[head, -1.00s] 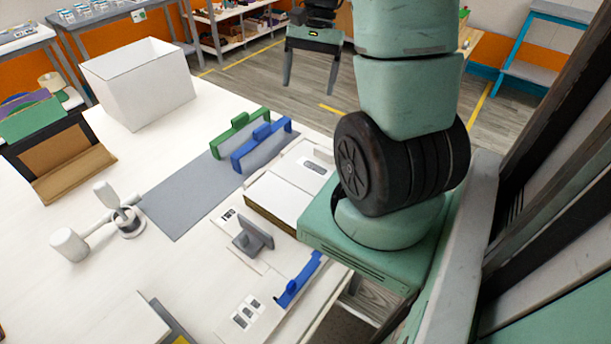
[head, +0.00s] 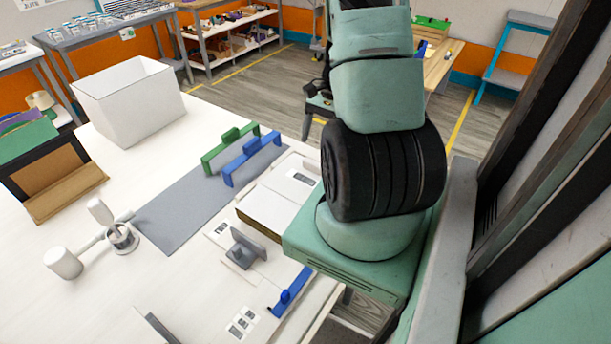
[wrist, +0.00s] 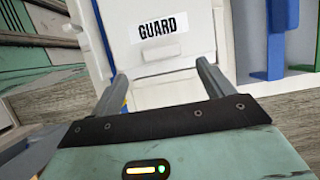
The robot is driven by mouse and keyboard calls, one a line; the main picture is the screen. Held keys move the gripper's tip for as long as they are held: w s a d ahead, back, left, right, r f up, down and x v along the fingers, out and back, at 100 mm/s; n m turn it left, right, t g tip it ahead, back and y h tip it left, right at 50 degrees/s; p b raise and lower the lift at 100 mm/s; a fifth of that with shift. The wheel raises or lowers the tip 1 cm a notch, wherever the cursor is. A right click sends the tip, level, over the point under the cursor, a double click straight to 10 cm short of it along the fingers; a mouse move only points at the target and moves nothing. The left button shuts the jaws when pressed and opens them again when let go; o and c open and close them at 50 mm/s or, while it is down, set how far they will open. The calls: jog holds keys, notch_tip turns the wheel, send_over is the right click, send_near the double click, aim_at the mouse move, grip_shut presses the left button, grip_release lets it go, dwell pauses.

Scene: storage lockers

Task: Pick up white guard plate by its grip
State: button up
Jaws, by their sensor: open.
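In the wrist view, a white panel (wrist: 180,48) bears a label reading GUARD (wrist: 158,29). My gripper is mostly hidden behind my arm there.
A blue frame (head: 238,165) and a green frame (head: 215,155) stand on a grey mat (head: 175,217). A grey gripped piece (head: 243,250) and a blue handle (head: 290,292) are near the table's edge. A white open box (head: 130,105) stands farther back.

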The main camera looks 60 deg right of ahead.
aim_at(316, 161)
jog(key=shift+p+x, duration=0.7)
jog(key=shift+x, duration=2.3)
jog(key=shift+w+d, duration=0.15)
jog(key=shift+w, duration=0.05)
jog(key=c, duration=1.1)
